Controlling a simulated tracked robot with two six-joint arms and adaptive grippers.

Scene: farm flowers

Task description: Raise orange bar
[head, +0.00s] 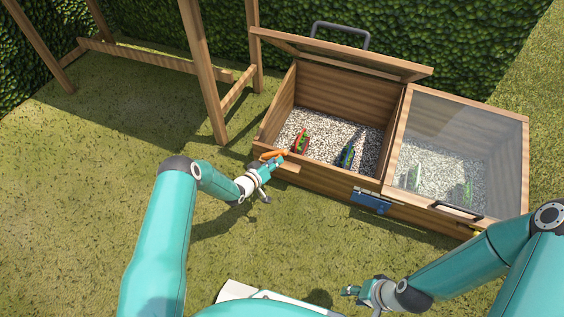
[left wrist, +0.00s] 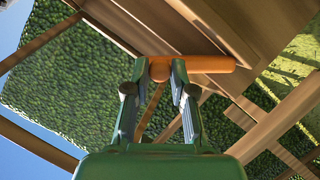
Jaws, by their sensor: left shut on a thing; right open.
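The orange bar (head: 271,155) is at the left front corner of the wooden planter box. It shows larger in the left wrist view (left wrist: 205,64), lying between and across my fingertips. My left gripper (head: 272,161) is shut on the bar near one end, with the other end sticking out to the side. In the left wrist view my left gripper (left wrist: 160,72) has both fingers against the bar. My right gripper (head: 357,293) is open and empty above the grass, low in the head view.
The wooden box (head: 325,183) has its left lid (head: 340,52) raised, with red and green items on gravel inside. The right glass lid (head: 462,135) is closed. A blue latch (head: 371,200) is on the front. A wooden frame (head: 205,80) stands left; open grass lies in front.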

